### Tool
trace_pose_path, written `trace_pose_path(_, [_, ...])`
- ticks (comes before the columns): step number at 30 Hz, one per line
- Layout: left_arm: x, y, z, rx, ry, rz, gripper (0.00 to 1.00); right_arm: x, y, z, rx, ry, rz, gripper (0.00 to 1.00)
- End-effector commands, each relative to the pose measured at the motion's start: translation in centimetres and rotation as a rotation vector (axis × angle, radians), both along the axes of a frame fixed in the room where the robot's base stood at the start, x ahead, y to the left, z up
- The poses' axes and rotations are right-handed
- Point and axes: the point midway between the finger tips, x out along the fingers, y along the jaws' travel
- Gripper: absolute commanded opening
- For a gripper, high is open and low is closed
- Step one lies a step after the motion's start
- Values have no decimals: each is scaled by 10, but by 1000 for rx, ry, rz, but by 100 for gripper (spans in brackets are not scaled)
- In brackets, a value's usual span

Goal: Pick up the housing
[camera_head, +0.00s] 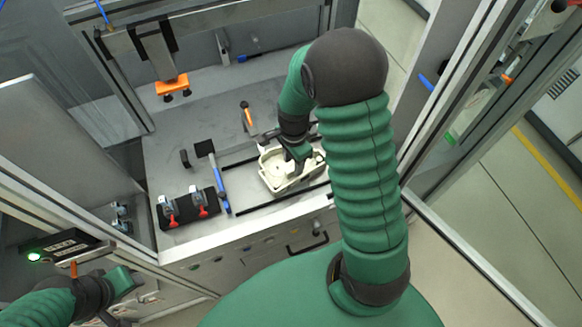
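The housing (273,176) is a cream, open, tray-like part lying on the grey work surface in the middle of the view. My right arm arches over from the lower right, and its gripper (297,161) points down at the housing, overlapping its inside and far edge. The fingers are small and partly hidden by my wrist, so I cannot tell whether they grip it. The housing appears to rest on the surface between dark rails. My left gripper (127,283) is at the lower left, away from the housing and outside the work cell; its fingers are unclear.
A black block with red-and-grey clamps (189,208) sits left of the housing. A blue bar (219,189) and an orange-tipped tool (247,114) are nearby. An orange fixture (172,86) hangs at the back. Metal frame posts flank the cell. The back surface is mostly free.

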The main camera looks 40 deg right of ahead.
Motion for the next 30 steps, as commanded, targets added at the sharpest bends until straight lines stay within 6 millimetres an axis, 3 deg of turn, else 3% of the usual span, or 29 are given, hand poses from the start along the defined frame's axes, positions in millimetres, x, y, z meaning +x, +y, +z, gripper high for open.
trace_pose_path(3, [-1,0,3,0,3,1,43,0,-2,-25,5,7,-3,40])
trace_pose_path(6, [-1,0,3,0,4,1,43,0,-4,-37,4,5,-3,40])
trace_pose_path(13, [-2,0,2,0,6,0,43,0,-5,-38,4,0,-2,39])
trace_pose_path(22, [-2,0,2,0,6,0,43,1,-1,-37,-1,1,-1,0])
trace_pose_path(30, [-2,0,2,0,7,0,43,0,-3,-37,2,1,-2,0])
